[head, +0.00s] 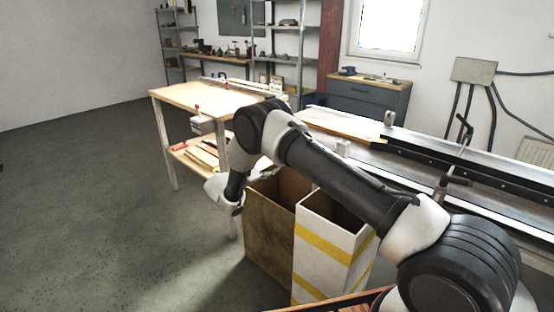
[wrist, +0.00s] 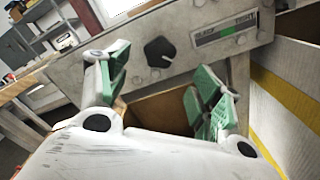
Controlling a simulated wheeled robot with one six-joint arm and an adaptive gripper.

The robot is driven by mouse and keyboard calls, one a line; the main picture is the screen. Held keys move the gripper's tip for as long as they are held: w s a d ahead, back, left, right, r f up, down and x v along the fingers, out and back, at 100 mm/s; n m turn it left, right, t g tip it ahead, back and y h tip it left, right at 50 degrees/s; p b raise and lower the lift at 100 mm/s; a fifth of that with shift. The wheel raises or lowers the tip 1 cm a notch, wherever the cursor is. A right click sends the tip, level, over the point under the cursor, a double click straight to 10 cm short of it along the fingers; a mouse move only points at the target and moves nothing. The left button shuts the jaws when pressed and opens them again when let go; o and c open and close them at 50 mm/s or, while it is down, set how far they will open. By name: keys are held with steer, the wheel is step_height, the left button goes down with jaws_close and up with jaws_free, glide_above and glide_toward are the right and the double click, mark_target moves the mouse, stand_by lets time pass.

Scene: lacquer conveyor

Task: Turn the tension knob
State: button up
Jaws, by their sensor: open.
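A black tension knob (wrist: 160,52) sits on a tilted grey panel (wrist: 188,38) in the wrist view. A small dark display with a green bar (wrist: 228,33) and blurred lettering is to the knob's right. My gripper (wrist: 162,88) is open and empty, its green-padded fingers spread to the left and right. The knob shows beyond the gap between the fingers, apart from both pads.
A brown bin (head: 268,225) and a white bin with yellow stripes (head: 330,240) stand close to my arm. A wooden workbench (head: 190,97) is behind, and a long conveyor (head: 400,160) runs to the right. The floor at left (head: 90,200) is clear.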

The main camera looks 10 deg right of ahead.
steer(key=shift+v, duration=1.85)
steer(key=s+d+r+m+g, duration=0.2)
steer(key=d+r+m+g, duration=0.1)
steer(key=d+r, duration=0.4)
steer(key=s+d+r+m+g, duration=0.25)
steer(key=d+r, duration=0.35)
steer(key=r, duration=0.3)
steer(key=s+d+r+m+g+y, duration=0.5)
steer(key=s+d+r, duration=0.65)
steer(key=s, duration=0.25)
steer(key=s+d+r+m+y, duration=0.2)
steer(key=s+y, duration=0.1)
steer(key=s, duration=0.6)
steer(key=s+d+r+m+y, duration=0.1)
steer(key=s+r+m+y, duration=0.1)
steer(key=s, duration=0.6)
steer(key=s+a+f+m+t+y, duration=0.1)
steer(key=s+t+y, duration=0.1)
steer(key=s, duration=0.5)
steer(key=s+a+f+m+t+y, duration=0.1)
steer(key=s+a+m+t+y, duration=0.1)
steer(key=s, duration=0.5)
steer(key=shift+f+y, duration=0.3)
steer(key=shift+f, duration=0.05)
